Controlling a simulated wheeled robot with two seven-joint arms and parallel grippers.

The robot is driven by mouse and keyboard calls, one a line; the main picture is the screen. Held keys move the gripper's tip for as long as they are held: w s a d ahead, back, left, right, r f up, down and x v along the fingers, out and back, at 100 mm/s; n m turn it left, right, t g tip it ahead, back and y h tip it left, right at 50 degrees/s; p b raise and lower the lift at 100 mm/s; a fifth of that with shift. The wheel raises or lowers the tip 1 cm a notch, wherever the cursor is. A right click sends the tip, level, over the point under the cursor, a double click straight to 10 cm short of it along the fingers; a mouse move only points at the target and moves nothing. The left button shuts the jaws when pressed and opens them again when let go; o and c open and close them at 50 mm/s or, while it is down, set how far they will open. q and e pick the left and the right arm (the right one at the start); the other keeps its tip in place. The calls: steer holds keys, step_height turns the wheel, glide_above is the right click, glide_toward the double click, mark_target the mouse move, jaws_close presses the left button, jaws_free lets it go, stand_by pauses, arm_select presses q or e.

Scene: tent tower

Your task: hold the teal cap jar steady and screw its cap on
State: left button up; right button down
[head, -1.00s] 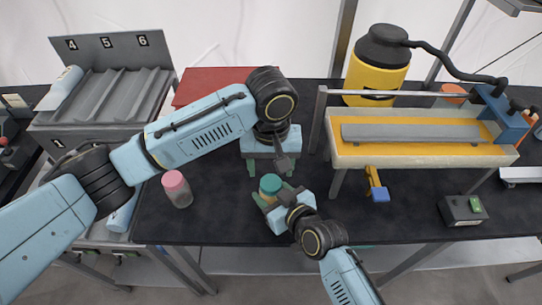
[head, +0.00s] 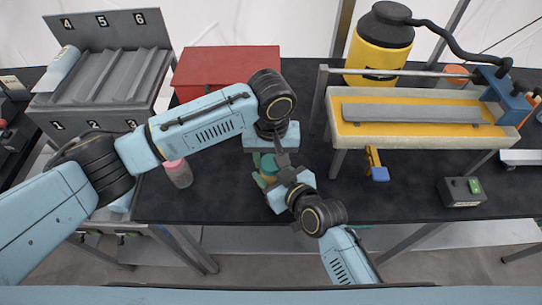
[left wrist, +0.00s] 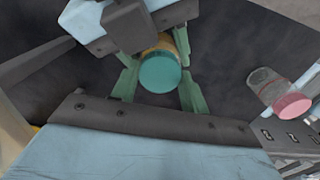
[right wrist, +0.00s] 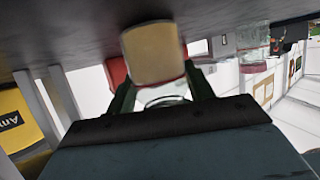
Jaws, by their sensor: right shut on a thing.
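The jar (right wrist: 155,55) has a tan body and a teal cap (left wrist: 160,73) that sits on its top. In the head view the teal cap (head: 268,162) is partly hidden between my grippers. My right gripper (head: 272,182) is shut on the jar's body from the front; its dark fingers flank the jar in the right wrist view (right wrist: 160,88). My left gripper (head: 267,158) points down from above. In the left wrist view its green fingers (left wrist: 160,85) stand on both sides of the cap, open, with a small gap visible on each side.
A pink-capped jar (head: 178,173) stands on the dark table (head: 225,215) to the left. A red box (head: 220,68) is behind my left arm. A yellow-topped machine (head: 425,113) and a small box with a green button (head: 461,191) are to the right. The table's front edge is close.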

arm_select(q)
steer(key=shift+c, duration=0.6)
steer(key=shift+m, duration=1.7)
steer(key=o, duration=1.1)
steer(key=shift+r, duration=2.25)
